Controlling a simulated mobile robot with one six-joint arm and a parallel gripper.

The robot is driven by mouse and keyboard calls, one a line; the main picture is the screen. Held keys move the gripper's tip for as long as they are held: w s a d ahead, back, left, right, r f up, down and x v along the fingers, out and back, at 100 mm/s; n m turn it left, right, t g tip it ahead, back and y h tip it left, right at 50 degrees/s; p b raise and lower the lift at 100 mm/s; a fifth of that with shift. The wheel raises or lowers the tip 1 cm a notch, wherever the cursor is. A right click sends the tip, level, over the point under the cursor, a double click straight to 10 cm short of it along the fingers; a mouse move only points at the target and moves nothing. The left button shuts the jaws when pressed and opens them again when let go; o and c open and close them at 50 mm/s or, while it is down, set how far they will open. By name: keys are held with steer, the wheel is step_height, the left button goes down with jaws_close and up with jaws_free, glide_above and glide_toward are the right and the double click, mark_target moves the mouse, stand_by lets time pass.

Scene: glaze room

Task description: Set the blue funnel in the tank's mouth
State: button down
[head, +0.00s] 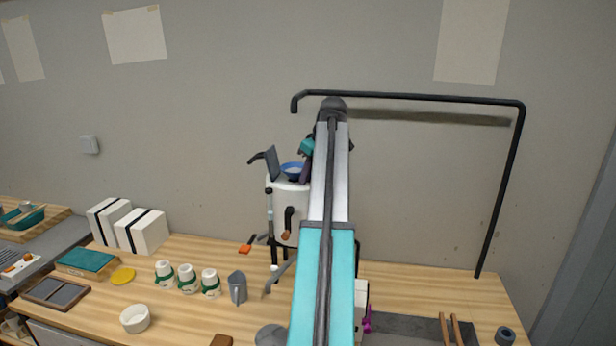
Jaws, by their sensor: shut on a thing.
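The blue funnel (291,167) is at the top of the white tank (286,210), its wide rim facing up. Its lower part is hidden, and I cannot tell whether it rests in the mouth or hangs just above it. My gripper (304,171) is at the funnel's right side, shut on the funnel; my arm hides part of the fingers and the tank's right side. A dark lid (271,163) stands raised at the tank's left edge. The tank's mouth itself is not visible under the funnel.
A black pipe (430,97) arches above and right of the tank.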

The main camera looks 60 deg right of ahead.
steer(key=shift+s+a+f, duration=0.1)
steer(key=shift+a+f, duration=0.1)
steer(key=shift+f, duration=0.35)
steer(key=shift+s+a+f, duration=0.1)
steer(key=shift+a+f, duration=0.1)
steer(key=shift+f, duration=0.3)
steer(key=c, duration=1.7)
jaws_free()
steer(key=shift+o, duration=0.2)
steer(key=shift+s+d+r+b, duration=0.1)
steer(key=shift+d+r+b, duration=0.15)
steer(key=shift+r+b, duration=0.45)
steer(key=b+v, duration=0.4)
steer(key=v, duration=1)
steer(key=shift+w+r, duration=0.25)
steer(key=shift+d, duration=0.1)
